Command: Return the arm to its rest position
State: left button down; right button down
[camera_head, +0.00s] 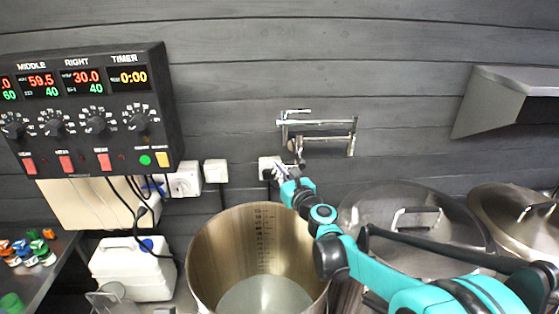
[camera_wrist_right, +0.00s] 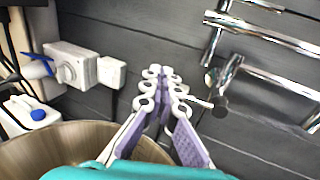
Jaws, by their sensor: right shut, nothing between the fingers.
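My right arm (camera_head: 375,270), teal and black, reaches in from the lower right of the head view. Its gripper (camera_head: 278,168) is near the wall, beyond the rim of the open steel pot and just below the chrome wall tap (camera_head: 320,138). In the right wrist view the gripper (camera_wrist_right: 162,78) has white and purple fingers, with the tips together and nothing between them. The tap (camera_wrist_right: 232,68) shows to the right of the fingertips there; I cannot tell if they touch it. My left gripper is not in view.
The open pot (camera_head: 203,262) stands below the gripper. A control panel (camera_head: 95,105) and wall sockets (camera_head: 186,180) are at left. A white canister (camera_head: 125,270) stands left of the pot.

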jog(key=s+d+f+n+g+h, duration=0.1)
jog(key=s+f+n+g, duration=0.3)
jog(key=s+n, duration=0.8)
jog(key=s+d+f+n+g+h, duration=0.1)
jog(key=s+f+n+g, duration=0.2)
jog(key=s+n, duration=0.85)
jog(key=s+d+f+n+g+h, duration=0.35)
jog(key=s+d+f+n, duration=0.5)
jog(key=s, duration=0.35)
notch_tip(320, 180, down, 11)
jog(key=b, duration=1.1)
jog(key=shift+s+d+r+t+h, duration=0.15)
jog(key=shift+s+d+t+h, duration=0.2)
jog(key=shift+d+h, duration=0.1)
jog(key=shift+r, duration=0.1)
